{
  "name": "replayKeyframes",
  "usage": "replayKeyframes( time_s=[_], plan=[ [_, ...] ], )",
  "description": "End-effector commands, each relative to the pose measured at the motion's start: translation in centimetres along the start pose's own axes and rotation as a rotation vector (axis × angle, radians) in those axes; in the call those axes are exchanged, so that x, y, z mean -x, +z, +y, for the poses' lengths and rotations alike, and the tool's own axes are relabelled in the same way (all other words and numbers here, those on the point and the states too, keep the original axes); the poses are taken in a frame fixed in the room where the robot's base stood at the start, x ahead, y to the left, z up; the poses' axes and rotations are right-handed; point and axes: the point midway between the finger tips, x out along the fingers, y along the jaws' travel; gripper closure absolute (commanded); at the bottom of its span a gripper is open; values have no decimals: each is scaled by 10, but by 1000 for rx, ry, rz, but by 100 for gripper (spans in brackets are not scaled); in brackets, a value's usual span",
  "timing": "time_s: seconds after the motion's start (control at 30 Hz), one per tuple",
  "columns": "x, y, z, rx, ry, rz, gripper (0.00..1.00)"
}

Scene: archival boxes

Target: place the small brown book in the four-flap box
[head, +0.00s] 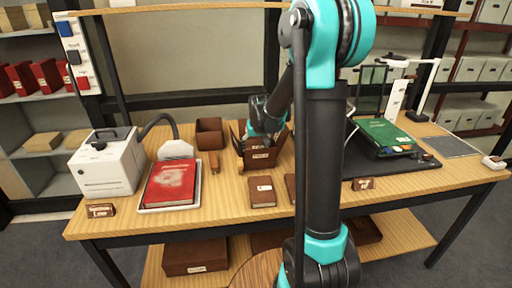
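A small brown book (262,191) with a pale label lies flat on the table, in front of a dark brown box with raised flaps (258,158), which looks like the four-flap box. A second brown book-like item (290,186) lies just right of it, partly hidden by my arm. My gripper (264,128) points down over the dark box, at or inside its opening. Its fingertips are hidden by the box walls and flaps, so I cannot see whether they hold anything. The box's inside is also hidden.
A plain open brown box (210,133) stands left of the flap box. Further left are a red book (171,184) on a tray and a white machine (105,165) with a hose. The front table strip is mostly clear.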

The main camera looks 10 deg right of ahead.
Motion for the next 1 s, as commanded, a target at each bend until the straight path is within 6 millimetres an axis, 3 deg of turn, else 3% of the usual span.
replayKeyframes(
  time_s=[0.77, 0.8, 0.87, 1.0],
  plan=[
    [-12, 5, 0, 0, 0, 2, 60],
    [-13, 5, 0, 0, 0, 2, 24],
    [-13, 5, 0, 0, -1, 3, 16],
    [-13, 5, 0, -1, -1, 4, 16]
  ],
)
